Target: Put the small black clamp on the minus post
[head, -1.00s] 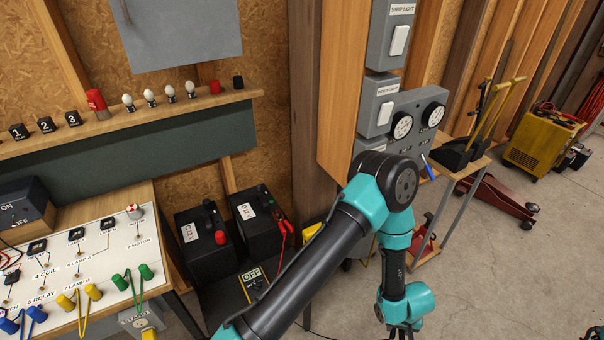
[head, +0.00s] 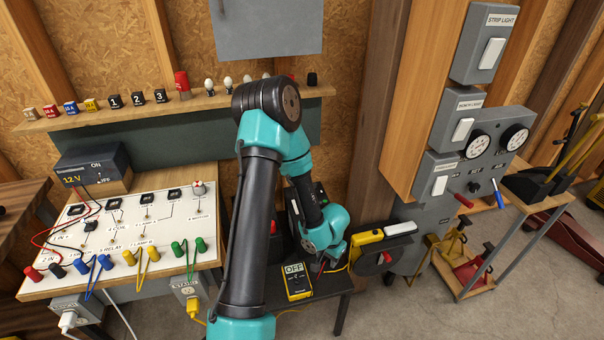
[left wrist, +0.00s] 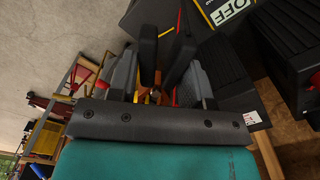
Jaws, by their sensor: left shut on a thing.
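My left gripper (head: 326,268) hangs low, beyond the multimeter, close to the two black batteries. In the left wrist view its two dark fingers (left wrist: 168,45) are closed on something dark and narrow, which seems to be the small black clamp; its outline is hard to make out. Red and yellow bits show behind the fingers. The batteries, one of them on the right in the left wrist view (left wrist: 292,48), are mostly hidden by my arm in the head view. A red cap (head: 273,228) shows between my arm links. I cannot make out the minus post. My right gripper is out of view.
A yellow multimeter (head: 297,281) reading OFF lies on the low stand in front of the batteries. The wired circuit board (head: 120,235) stands left.

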